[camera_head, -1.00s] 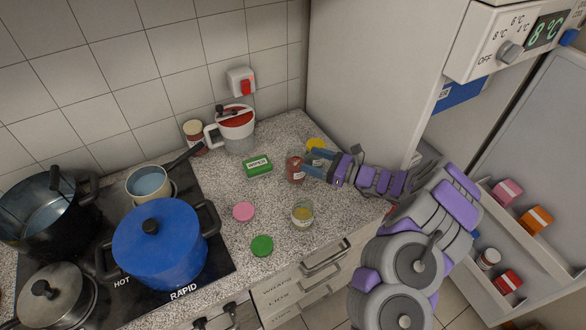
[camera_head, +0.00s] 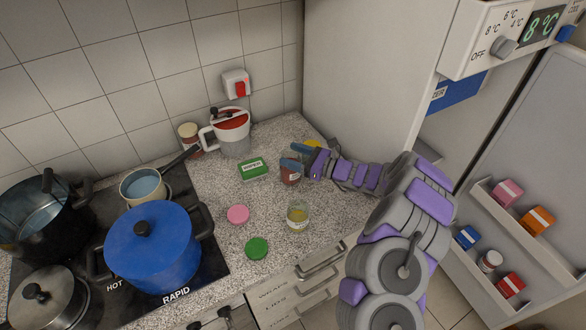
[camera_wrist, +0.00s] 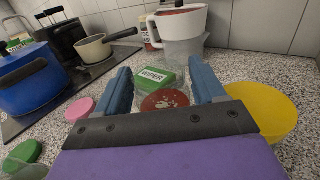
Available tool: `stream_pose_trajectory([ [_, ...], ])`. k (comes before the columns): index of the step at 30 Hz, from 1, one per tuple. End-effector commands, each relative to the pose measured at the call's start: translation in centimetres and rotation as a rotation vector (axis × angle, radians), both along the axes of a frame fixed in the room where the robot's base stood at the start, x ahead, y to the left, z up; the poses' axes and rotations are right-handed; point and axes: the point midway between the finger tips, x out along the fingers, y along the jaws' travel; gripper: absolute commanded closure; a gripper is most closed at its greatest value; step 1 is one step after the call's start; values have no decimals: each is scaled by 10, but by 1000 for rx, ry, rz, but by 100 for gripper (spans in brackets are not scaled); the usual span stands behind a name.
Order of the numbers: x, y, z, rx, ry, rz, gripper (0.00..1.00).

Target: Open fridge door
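The fridge door (camera_head: 540,150) stands swung open at the right, its inner face and shelves showing. The fridge body (camera_head: 365,70) is to its left, with a dial and an 8 °C display on the panel above. My gripper (camera_head: 294,156) is far from the door, over the counter at a glass jar with red contents (camera_head: 290,176). In the wrist view my gripper (camera_wrist: 163,82) has its blue fingers apart, with the red jar (camera_wrist: 165,101) between them; I cannot tell whether they touch it.
A blue pot (camera_head: 153,248) stands on the stove at left. Door shelves (camera_head: 525,240) hold several small items.

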Motion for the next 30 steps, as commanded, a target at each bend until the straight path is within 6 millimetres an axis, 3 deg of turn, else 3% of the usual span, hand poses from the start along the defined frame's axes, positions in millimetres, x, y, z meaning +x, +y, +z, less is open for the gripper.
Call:
stream_pose_trajectory([
  [2, 0, 2, 0, -2, 0, 1, 40],
  [21, 0, 2, -3, -5, 4, 1, 100],
  [30, 1, 2, -4, -7, 5, -1, 100],
])
